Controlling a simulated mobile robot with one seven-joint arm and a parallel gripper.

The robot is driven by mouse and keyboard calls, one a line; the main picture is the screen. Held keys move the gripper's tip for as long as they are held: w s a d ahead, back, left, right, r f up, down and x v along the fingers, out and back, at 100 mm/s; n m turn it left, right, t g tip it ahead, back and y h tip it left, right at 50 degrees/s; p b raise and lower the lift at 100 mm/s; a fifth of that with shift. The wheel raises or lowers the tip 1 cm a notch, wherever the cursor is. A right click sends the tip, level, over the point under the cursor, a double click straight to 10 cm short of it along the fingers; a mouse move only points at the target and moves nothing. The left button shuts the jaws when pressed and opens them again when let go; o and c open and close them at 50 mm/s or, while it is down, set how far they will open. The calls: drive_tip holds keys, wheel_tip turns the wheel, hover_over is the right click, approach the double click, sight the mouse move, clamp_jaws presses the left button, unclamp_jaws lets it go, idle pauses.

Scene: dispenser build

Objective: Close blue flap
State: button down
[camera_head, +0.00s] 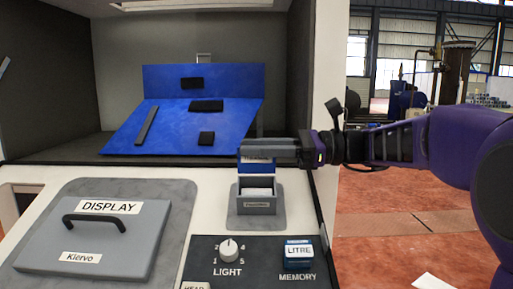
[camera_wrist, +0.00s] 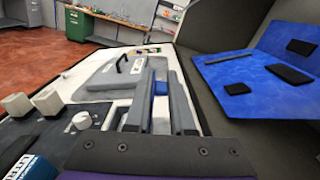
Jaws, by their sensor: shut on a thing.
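A small grey box (camera_head: 256,205) stands on the white counter with its top open and a pale inside. A blue flap (camera_head: 257,166) stands up at the back of the box, partly hidden by my gripper (camera_head: 262,151). My gripper reaches in from the right, just above the box, and is shut on the flap. In the wrist view, a strip of the blue flap (camera_wrist: 160,88) shows between the two grey fingers of my gripper (camera_wrist: 162,80). The part inside the jaws is hidden.
A large blue folded panel (camera_head: 180,125) with dark blocks lies in the recess behind. A grey DISPLAY lid (camera_head: 95,238) with a dark handle is at left.

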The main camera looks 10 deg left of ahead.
drive_tip(key=shift+s, duration=0.1)
drive_tip(key=n+b, duration=0.1)
drive_tip(key=s+n+b, duration=0.1)
drive_tip(key=n, duration=0.1)
drive_tip(key=s+f+n+b, duration=0.1)
drive_tip(key=shift+d, duration=0.3)
drive_tip(key=n, duration=0.1)
drive_tip(key=n+b, duration=0.1)
drive_tip(key=s+n+b, duration=0.1)
drive_tip(key=shift+d+f, duration=0.1)
drive_tip(key=shift+f, duration=0.2)
drive_tip(key=n+b, duration=0.1)
drive_tip(key=f+n+b, duration=0.1)
drive_tip(key=n, duration=0.1)
drive_tip(key=s+n+b, duration=0.1)
drive_tip(key=b, duration=0.1)
drive_tip(key=shift+s+d+f+n, duration=0.1)
drive_tip(key=shift+d+f+n, duration=0.05)
drive_tip(key=shift+f+n, duration=0.15)
drive_tip(key=shift+s+f+n+b, duration=0.15)
drive_tip(key=shift+f+n+b, duration=0.1)
drive_tip(key=shift+n, duration=0.6)
drive_tip(key=shift+s+f+n+b, duration=0.15)
drive_tip(key=shift+f+n+b, duration=0.1)
drive_tip(key=shift+n, duration=0.6)
drive_tip(key=c, duration=0.8)
unclamp_jaws()
drive_tip(key=shift+d+f, duration=0.1)
drive_tip(key=shift+c, duration=0.2)
